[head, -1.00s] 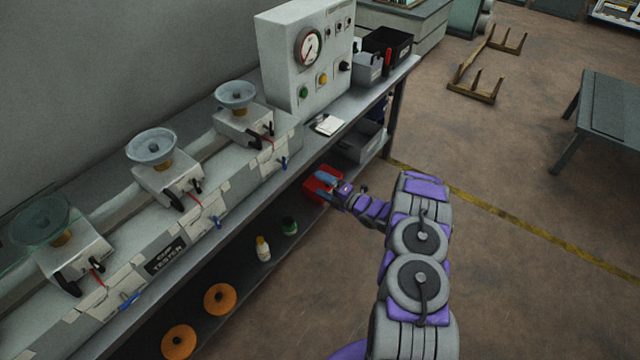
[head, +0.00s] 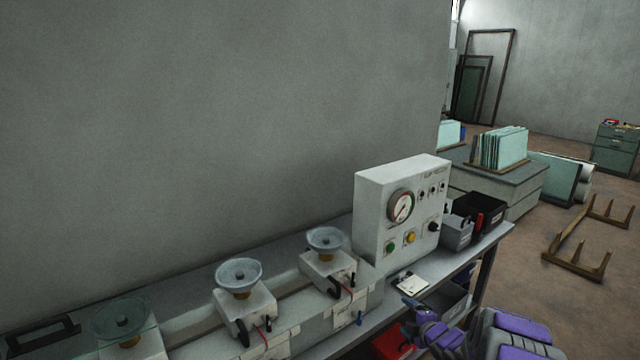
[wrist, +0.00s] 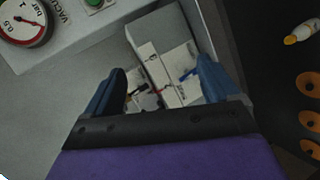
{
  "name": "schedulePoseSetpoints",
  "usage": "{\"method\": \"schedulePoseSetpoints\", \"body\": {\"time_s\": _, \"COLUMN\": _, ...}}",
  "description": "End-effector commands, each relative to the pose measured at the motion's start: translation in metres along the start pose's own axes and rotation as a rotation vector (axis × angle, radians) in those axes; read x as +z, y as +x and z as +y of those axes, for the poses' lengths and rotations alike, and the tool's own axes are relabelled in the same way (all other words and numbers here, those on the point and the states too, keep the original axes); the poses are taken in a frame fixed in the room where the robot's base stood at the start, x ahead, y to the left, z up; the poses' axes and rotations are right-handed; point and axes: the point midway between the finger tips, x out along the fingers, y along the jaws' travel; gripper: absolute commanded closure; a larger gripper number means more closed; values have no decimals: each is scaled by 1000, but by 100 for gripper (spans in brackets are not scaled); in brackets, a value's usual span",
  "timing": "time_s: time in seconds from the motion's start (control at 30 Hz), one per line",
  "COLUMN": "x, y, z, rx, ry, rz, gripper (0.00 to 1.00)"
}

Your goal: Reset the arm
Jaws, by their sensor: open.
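My arm, purple and grey (head: 515,335), rises from the bottom right of the head view. My gripper (head: 407,308) shows small there, beside the front edge of the bench, to the right of the tester row. In the wrist view, my gripper (wrist: 162,82) has its two dark blue fingers spread wide apart, with nothing held between them. White tester blocks and a small red and blue lever show beyond the gap. I cannot tell the exact distance from the fingers to the bench.
A white panel box with a gauge (head: 400,207) stands on the bench (head: 497,240). A red bin (head: 392,343) sits low under the edge. Orange discs (wrist: 309,85) and a bottle (wrist: 298,34) show below.

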Motion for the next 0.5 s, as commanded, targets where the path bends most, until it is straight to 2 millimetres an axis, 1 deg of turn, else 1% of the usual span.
{"method": "schedulePoseSetpoints", "body": {"time_s": 0.03, "x": -2, "y": -7, "z": 13, "rx": -25, "ry": 29, "rz": -37, "gripper": 11}}
{"method": "schedulePoseSetpoints", "body": {"time_s": 0.07, "x": -2, "y": -11, "z": 19, "rx": -40, "ry": 51, "rz": -60, "gripper": 11}}
{"method": "schedulePoseSetpoints", "body": {"time_s": 0.27, "x": -9, "y": -48, "z": 46, "rx": -145, "ry": 210, "rz": -221, "gripper": 11}}
{"method": "schedulePoseSetpoints", "body": {"time_s": 0.37, "x": -16, "y": -73, "z": 53, "rx": -195, "ry": 298, "rz": -302, "gripper": 11}}
{"method": "schedulePoseSetpoints", "body": {"time_s": 0.5, "x": -31, "y": -112, "z": 61, "rx": -256, "ry": 427, "rz": -415, "gripper": 11}}
